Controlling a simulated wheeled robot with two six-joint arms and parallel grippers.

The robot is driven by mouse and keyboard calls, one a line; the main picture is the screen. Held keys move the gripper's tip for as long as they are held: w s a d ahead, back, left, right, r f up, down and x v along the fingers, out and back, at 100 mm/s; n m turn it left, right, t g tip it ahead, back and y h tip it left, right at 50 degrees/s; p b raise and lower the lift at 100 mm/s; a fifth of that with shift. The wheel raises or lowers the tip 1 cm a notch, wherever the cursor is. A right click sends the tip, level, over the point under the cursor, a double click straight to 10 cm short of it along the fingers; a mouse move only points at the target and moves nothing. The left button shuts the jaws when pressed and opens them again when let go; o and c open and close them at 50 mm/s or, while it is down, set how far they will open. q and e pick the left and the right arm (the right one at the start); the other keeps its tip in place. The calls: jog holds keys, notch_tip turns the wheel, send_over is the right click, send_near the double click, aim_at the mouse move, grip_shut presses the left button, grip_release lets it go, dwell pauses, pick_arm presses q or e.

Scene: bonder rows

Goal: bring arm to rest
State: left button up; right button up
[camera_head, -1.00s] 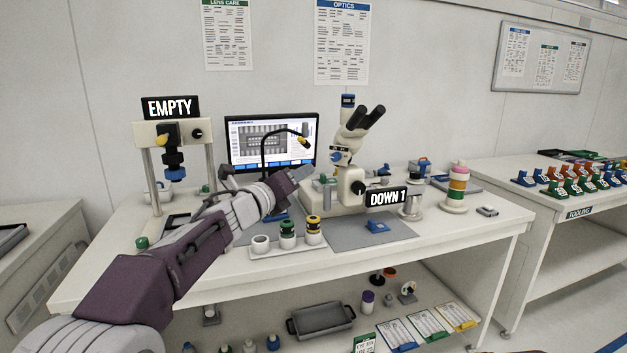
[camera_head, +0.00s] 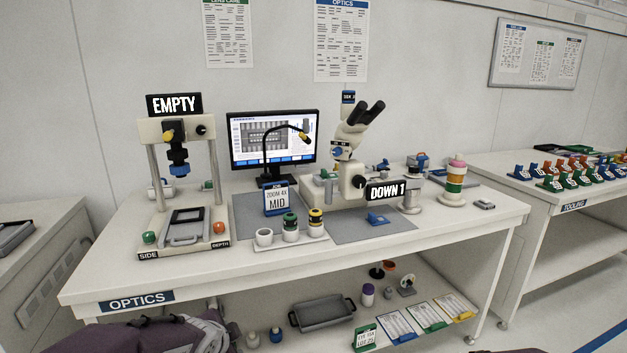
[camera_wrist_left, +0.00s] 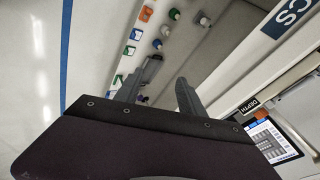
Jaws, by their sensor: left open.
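My left arm shows at the lower left edge of the head view, low in front of the bench (camera_head: 270,275); its gripper is out of that picture. In the left wrist view my left gripper (camera_wrist_left: 157,95) is open with nothing between its two fingers, beside the bench's front edge. My right gripper is in neither view. On the bench stand a microscope (camera_head: 347,150) with a DOWN 1 label, a press-like stand (camera_head: 150,130) labelled EMPTY, and a blue-framed ZOOM 4X MID card (camera_head: 276,199).
A white tray (camera_head: 262,248) with a white cup and jars sits at the bench front. A monitor (camera_head: 240,150) stands behind. The lower shelf holds a grey tray (camera_head: 322,313), bottles and cards. A tooling bench (camera_head: 540,235) is at right, with open floor between.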

pick_arm(q)
jog(key=s+f+n+g, duration=0.3)
jog(key=s+f+n, duration=0.2)
jog(key=s, duration=0.4)
jog(key=s+f+n+g, duration=0.4)
jog(key=s+f+n, duration=0.15)
jog(key=s, duration=0.25)
notch_tip(320, 180, up, 25)
jog(key=n+p, duration=0.1)
jog(key=p, duration=2.2)
jog(key=shift+s+d+p, duration=0.25)
jog(key=shift+d+p, duration=0.1)
